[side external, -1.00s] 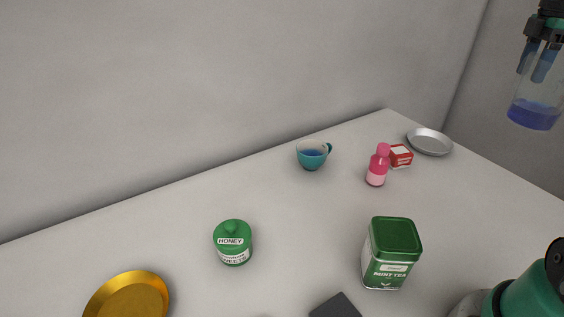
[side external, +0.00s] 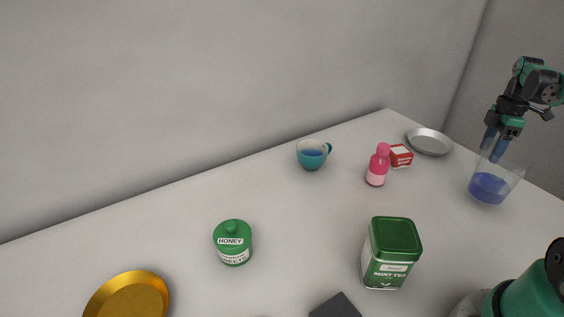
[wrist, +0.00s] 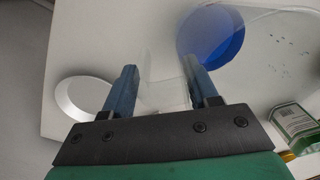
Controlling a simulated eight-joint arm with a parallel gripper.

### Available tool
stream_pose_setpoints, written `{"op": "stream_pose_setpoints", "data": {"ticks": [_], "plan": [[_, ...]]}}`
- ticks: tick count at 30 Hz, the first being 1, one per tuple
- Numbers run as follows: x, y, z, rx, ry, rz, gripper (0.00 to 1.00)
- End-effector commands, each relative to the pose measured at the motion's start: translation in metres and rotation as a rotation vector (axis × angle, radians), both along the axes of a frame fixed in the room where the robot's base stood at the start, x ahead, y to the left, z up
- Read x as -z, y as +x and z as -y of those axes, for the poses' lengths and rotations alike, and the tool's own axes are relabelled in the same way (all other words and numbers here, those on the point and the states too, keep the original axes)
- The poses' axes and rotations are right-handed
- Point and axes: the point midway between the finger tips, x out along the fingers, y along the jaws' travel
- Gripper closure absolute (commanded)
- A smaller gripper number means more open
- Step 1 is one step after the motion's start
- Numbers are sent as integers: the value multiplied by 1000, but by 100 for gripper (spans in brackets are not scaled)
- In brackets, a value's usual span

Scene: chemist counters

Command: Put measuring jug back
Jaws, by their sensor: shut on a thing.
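The measuring jug (side external: 489,186) is clear, with a blue bottom or blue contents, and is at the right of the side external view. My gripper (side external: 497,145) is at its upper left part and shut on it. The jug is tilted a little and is low near the counter's right edge; I cannot tell whether it touches the counter. In the wrist view the jug's blue part (wrist: 211,36) shows at the upper right, with clear material between the fingers of my gripper (wrist: 163,82).
A silver dish (side external: 429,142), a red and white box (side external: 400,156) and a pink bottle (side external: 377,166) stand left of the jug. The middle counter is clear.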

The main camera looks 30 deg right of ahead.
Motion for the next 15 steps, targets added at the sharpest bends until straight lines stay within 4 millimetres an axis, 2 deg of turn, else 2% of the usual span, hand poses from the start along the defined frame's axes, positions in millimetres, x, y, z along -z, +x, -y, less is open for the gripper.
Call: {"op": "stream_pose_setpoints", "data": {"ticks": [3,15], "plan": [[12,0,0,0,0,0,100],[17,0,0,0,0,0,100]]}}
